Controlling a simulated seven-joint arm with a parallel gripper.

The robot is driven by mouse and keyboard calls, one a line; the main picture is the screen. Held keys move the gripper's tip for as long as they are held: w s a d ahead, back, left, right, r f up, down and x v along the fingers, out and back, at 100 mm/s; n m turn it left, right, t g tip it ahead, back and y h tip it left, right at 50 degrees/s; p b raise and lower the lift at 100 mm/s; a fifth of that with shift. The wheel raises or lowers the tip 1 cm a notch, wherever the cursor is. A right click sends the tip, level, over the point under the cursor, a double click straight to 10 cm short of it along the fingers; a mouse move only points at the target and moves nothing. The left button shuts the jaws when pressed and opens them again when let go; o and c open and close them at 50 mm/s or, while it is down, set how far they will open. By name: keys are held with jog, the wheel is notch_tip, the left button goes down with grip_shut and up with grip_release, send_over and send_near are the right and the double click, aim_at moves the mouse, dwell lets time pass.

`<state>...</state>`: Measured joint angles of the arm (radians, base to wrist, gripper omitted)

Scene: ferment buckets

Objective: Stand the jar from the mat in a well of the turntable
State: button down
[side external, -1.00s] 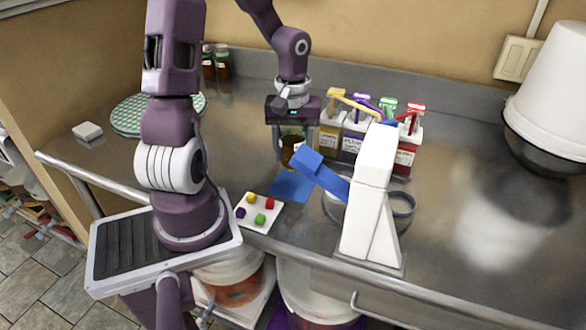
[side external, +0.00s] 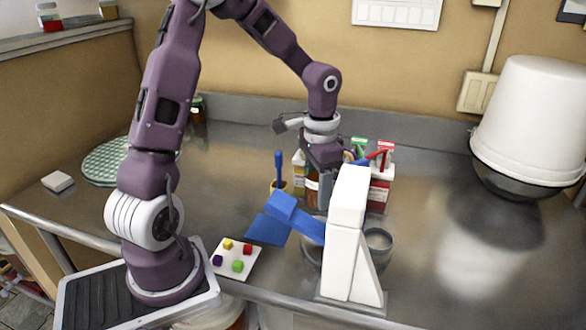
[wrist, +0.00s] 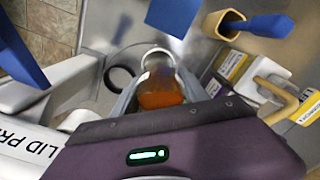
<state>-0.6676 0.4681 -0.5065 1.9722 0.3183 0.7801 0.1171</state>
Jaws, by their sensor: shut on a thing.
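My gripper (side external: 322,180) is shut on an amber jar (side external: 311,196) with a pale label, behind the white press. In the wrist view the jar (wrist: 160,92) is between the fingers, its contents orange-brown. The blue mat (side external: 265,230) lies bare on the counter, left of the press. Round grey parts (side external: 387,250), apparently of the turntable, show on both sides of the press, which hides most of them. In the wrist view, a dark ring (wrist: 112,78) and a pale ring beyond the jar look like wells. I cannot tell how high the jar is above them.
The white press (side external: 347,240) with its blue arm (side external: 300,220) stands close in front of my gripper. A wooden cup (side external: 278,187) with a blue-handled tool is to the left. A white card (side external: 238,262) with colored cubes lies in front.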

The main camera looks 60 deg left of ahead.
jog(key=shift+w+d+f+m, duration=0.15)
jog(key=shift+d+f+m, duration=0.1)
jog(key=shift+m, duration=0.05)
jog(key=shift+f, duration=2.65)
jog(key=shift+f, duration=1)
dwell(0.4)
jog(key=c, duration=0.5)
grip_release()
jog(key=shift+o, duration=1.6)
jog(key=shift+r, duration=0.1)
